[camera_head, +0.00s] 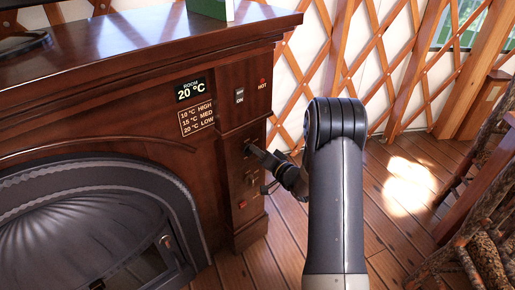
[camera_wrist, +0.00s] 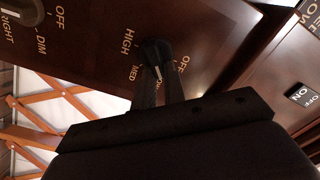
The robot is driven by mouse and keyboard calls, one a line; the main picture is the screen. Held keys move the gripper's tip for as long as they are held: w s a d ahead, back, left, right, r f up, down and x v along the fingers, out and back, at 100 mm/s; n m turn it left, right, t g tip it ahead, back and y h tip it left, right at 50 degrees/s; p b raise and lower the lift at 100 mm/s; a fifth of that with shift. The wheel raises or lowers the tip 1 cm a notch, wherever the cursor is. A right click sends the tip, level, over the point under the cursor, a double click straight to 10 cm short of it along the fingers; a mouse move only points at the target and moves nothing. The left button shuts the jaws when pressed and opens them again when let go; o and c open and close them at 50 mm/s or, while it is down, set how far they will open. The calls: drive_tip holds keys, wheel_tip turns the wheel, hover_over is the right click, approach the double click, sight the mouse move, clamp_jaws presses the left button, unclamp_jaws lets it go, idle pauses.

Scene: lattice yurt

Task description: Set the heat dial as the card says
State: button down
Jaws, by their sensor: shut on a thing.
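The heat dial (camera_wrist: 155,50) is a dark round knob on the wooden fireplace front, with HIGH, MED, OFF and a partly hidden LOW around it. Its white mark points towards the LOW lettering, between my fingers. My gripper (camera_wrist: 160,82) is shut on the dial; the fingers hide part of the knob and lettering. In the head view my gripper (camera_head: 256,153) reaches the panel from the right. The card (camera_head: 197,117) reads 10 °C HIGH, 15 °C MED, 20 °C LOW. The room display (camera_head: 191,90) above it reads 20 °C.
A second knob (camera_wrist: 28,10) marked OFF, DIM and partly cut-off BRIGHT is beside the dial. A rocker switch (camera_head: 239,96) and the lettering HOT (camera_head: 262,86) are above it. A red button (camera_head: 243,204) is lower down. Logs (camera_head: 480,245) stand at the right; the floor between is clear.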

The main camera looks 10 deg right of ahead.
drive_tip(key=shift+f+m+p, duration=0.1)
drive_tip(key=shift+m+p, duration=0.25)
drive_tip(key=shift+m, duration=0.45)
drive_tip(key=shift+d, duration=0.1)
drive_tip(key=c, duration=1.5)
unclamp_jaws()
drive_tip(key=p+v, duration=0.1)
drive_tip(key=v, duration=0.9)
drive_tip(key=shift+s+d+p, duration=0.15)
drive_tip(key=shift+s+p, duration=0.15)
drive_tip(key=shift+s, duration=0.05)
